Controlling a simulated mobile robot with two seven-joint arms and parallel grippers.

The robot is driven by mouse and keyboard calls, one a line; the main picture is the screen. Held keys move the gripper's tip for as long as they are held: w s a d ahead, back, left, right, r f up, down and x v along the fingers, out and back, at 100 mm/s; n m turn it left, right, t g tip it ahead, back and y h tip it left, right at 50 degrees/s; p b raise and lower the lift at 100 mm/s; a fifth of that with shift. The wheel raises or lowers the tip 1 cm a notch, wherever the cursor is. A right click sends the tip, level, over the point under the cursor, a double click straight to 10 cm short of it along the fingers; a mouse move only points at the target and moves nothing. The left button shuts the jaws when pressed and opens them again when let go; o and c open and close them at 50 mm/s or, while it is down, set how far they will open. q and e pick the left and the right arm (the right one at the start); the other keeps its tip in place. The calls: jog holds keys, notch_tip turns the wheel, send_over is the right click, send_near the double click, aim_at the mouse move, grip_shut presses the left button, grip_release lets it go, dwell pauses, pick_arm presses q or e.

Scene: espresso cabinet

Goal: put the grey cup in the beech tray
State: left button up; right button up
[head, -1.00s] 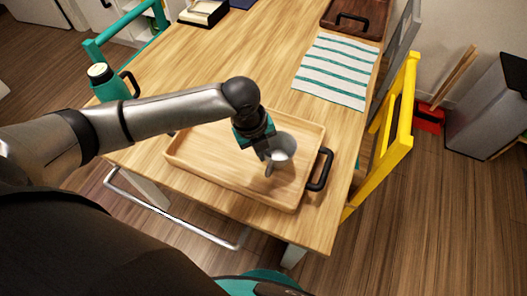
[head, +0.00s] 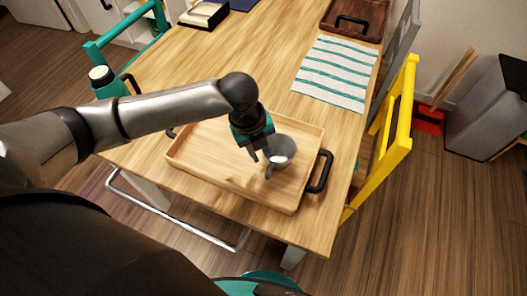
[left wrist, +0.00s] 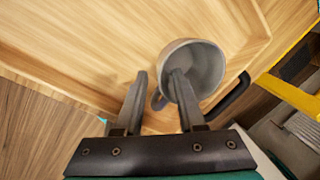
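The grey cup (head: 284,150) is in the right part of the beech tray (head: 230,184), looking upright in the head view. It also shows in the left wrist view (left wrist: 208,62), its mouth partly facing the camera. My left gripper (head: 261,164) is at the cup's near-left side. In the left wrist view, its fingers (left wrist: 159,75) are spread apart, one overlapping the cup's mouth and the other outside the wall with a visible gap. The finger in front hides part of the cup. My right gripper is not in view.
The tray's black handle (head: 320,171) is just right of the cup. A striped cloth (head: 335,72) and a dark wooden tray (head: 357,14) lie farther back. A teal bottle (head: 106,83) stands at the left. A yellow chair (head: 398,135) stands along the right edge.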

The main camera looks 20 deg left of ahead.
pick_arm(q)
jog(key=p+v, duration=0.2)
jog(key=v, duration=0.8)
jog(key=shift+r+p, duration=0.15)
jog(key=shift+p, duration=0.15)
